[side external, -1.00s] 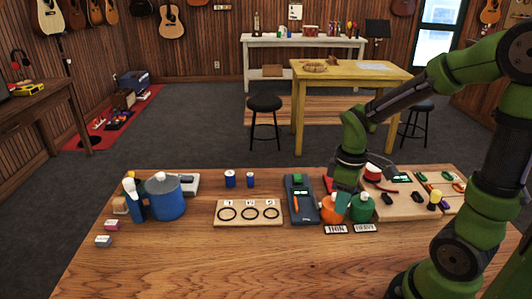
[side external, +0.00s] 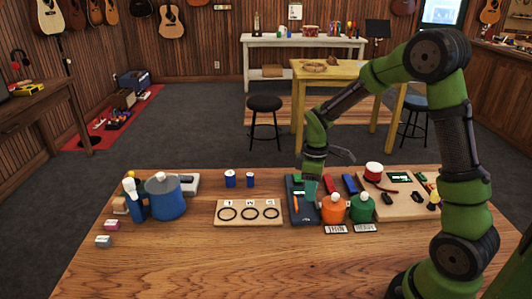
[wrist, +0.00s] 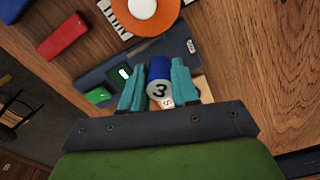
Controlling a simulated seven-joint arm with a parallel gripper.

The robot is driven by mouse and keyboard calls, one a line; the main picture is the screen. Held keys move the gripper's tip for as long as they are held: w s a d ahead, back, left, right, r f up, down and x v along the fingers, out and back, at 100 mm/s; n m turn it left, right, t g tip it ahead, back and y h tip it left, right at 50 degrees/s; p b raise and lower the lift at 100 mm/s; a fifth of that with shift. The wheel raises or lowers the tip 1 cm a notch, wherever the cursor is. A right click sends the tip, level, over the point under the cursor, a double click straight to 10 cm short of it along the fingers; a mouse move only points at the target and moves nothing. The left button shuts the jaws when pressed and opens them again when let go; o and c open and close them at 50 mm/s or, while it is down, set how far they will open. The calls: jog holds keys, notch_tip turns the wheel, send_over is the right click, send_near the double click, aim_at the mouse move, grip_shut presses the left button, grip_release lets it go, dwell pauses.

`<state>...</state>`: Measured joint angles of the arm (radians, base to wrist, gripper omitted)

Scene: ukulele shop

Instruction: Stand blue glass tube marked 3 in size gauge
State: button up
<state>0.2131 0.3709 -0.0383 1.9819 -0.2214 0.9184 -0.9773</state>
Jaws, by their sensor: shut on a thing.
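The size gauge (side external: 248,222) is a light wooden board with three dark rings and number labels, lying on the table left of my gripper (side external: 309,185). In the wrist view my gripper (wrist: 158,75) has its teal fingers closed on the sides of the blue tube (wrist: 158,88), whose white end marked 3 faces the camera. In the side view my gripper is over the dark blue pad, and I cannot make out the held tube there. A pale wooden piece with a label, probably the gauge, shows partly behind the fingers in the wrist view.
Two blue tubes (side external: 230,179) stand behind the gauge. The dark blue pad (side external: 298,218) lies right of it, beside an orange bottle (side external: 333,210) and a green bottle (side external: 362,208). The front of the table is clear.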

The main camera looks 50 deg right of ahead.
jog(key=shift+w, duration=0.3)
jog(key=shift+w+d+f, duration=0.1)
jog(key=shift+w+f, duration=0.05)
jog(key=shift+f, duration=0.75)
jog(key=shift+w+d+f, duration=0.1)
jog(key=shift+w+f, duration=0.05)
jog(key=shift+f, duration=0.75)
jog(key=shift+f, duration=0.15)
jog(key=o, duration=0.7)
jog(key=shift+o, duration=0.2)
notch_tip(320, 180, up, 12)
jog(key=shift+f, duration=0.1)
jog(key=s+a+r+m+t+y, duration=0.2)
jog(key=s+a+r+m+t, duration=0.5)
jog(key=s+a, duration=0.6)
notch_tip(320, 180, up, 3)
jog(key=shift+s+f+m, duration=0.1)
jog(key=shift+s+m, duration=0.6)
jog(key=shift+m, duration=0.5)
